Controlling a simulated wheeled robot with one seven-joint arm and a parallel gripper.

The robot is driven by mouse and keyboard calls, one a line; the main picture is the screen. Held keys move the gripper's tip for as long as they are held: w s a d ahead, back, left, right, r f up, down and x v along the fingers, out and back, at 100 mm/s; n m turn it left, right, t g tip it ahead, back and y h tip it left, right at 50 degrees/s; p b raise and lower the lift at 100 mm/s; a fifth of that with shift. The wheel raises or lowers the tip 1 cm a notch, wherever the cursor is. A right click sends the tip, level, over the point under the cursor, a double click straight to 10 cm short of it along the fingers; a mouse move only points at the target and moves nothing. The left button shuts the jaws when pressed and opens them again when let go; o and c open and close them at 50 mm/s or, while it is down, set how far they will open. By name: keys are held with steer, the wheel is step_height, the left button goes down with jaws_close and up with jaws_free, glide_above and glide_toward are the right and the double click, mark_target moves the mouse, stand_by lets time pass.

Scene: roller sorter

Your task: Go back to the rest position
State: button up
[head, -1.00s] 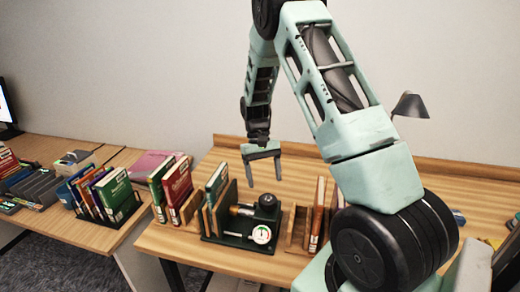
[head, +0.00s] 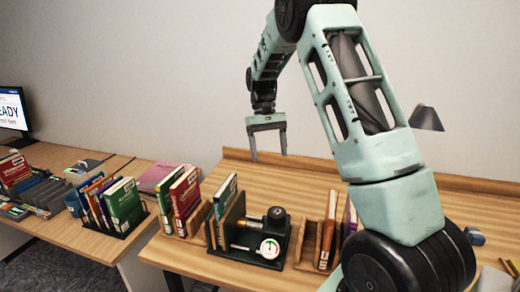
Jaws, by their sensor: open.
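My gripper (head: 269,152) hangs from my raised arm in the head view, open and empty, with its fingers pointing down. It is above the back part of the wooden desk (head: 300,181), apart from the desk and everything on it. Below and in front of it stands a dark green device (head: 262,258) with a round gauge, a black knob and an upright panel with books at its left side. My arm covers part of the desk's right side.
Books (head: 183,197) stand left of the device, and a wooden holder with books (head: 328,232) stands right of it. A rack of books (head: 115,203) and a screen (head: 12,108) are on the left table. A dark lamp (head: 426,118) is at the right. The air around my gripper is clear.

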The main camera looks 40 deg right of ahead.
steer(key=s+a+n+t+b, duration=0.1)
steer(key=s+a+n, duration=0.2)
steer(key=a, duration=1)
steer(key=s+a+n+t+b, duration=0.1)
steer(key=s+a+n, duration=0.2)
steer(key=a, duration=1)
steer(key=s+a+f+n+t, duration=0.1)
steer(key=s+a+n, duration=0.2)
steer(key=s, duration=0.6)
steer(key=s+a+f+n+t+h, duration=0.1)
steer(key=s+a+f+n, duration=0.1)
steer(key=s+a, duration=0.6)
steer(key=shift+s+a+f+n+b, duration=0.2)
steer(key=shift+s+n+b, duration=0.25)
steer(key=shift+s+n, duration=0.6)
steer(key=shift+s, duration=0.1)
